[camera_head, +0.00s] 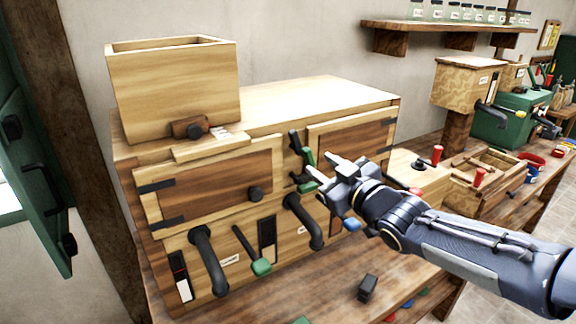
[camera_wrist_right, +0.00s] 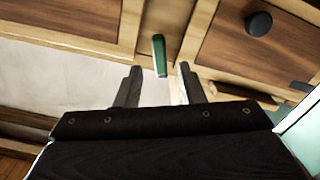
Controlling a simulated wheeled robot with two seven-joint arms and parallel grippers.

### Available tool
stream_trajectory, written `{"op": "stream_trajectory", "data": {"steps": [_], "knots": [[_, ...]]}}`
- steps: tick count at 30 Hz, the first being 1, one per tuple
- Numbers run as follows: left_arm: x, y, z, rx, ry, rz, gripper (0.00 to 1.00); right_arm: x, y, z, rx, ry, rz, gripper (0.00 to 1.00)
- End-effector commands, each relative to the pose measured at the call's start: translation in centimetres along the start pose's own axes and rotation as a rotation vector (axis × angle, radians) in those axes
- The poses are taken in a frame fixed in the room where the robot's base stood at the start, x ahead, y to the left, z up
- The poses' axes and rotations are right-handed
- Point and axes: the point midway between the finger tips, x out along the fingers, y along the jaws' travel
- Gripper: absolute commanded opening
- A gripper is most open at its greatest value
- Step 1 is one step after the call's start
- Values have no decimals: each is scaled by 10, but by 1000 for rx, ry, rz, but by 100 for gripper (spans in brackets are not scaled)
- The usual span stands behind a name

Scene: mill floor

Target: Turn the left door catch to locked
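The left door (camera_head: 215,185) of the wooden cabinet is closed, with black hinges at its left and a dark knob (camera_head: 256,194) at its right. On the post between the doors are dark catch parts with green grips: an upper catch (camera_head: 308,157) and a lower catch (camera_head: 307,187), partly crowded by my right gripper (camera_head: 327,170). I cannot tell which belongs to the left door. My right gripper is open and empty, just right of the catches. In the right wrist view, one green grip (camera_wrist_right: 160,54) shows beyond and between the parted fingertips (camera_wrist_right: 159,72). My left gripper is not in view.
Below are black curved handles (camera_head: 207,262) and a green-tipped lever (camera_head: 260,266). The right door (camera_head: 352,140) is behind my right gripper. A wooden hopper (camera_head: 175,85) stands on top. A small dark block (camera_head: 368,288) lies on the bench.

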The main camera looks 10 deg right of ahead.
Motion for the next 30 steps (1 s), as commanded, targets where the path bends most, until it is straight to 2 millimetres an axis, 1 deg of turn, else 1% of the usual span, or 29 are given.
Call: {"op": "stream_trajectory", "data": {"steps": [5, 9, 12, 15, 19, 26, 30], "knots": [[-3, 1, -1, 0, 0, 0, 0, 23, -1, -2, -2, 4, -5, 35], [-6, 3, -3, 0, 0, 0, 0, 46, -1, -2, -2, 3, -4, 35], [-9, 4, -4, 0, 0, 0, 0, 60, -1, -2, -2, 2, -4, 35], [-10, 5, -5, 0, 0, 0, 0, 70, -1, -2, -2, 3, -3, 35], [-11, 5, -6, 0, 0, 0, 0, 76, -1, -2, -2, 4, -2, 35], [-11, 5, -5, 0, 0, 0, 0, 76, 0, -2, -2, 4, -1, 35], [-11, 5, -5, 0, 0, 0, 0, 76, 0, -2, -2, 3, -1, 18]]}}
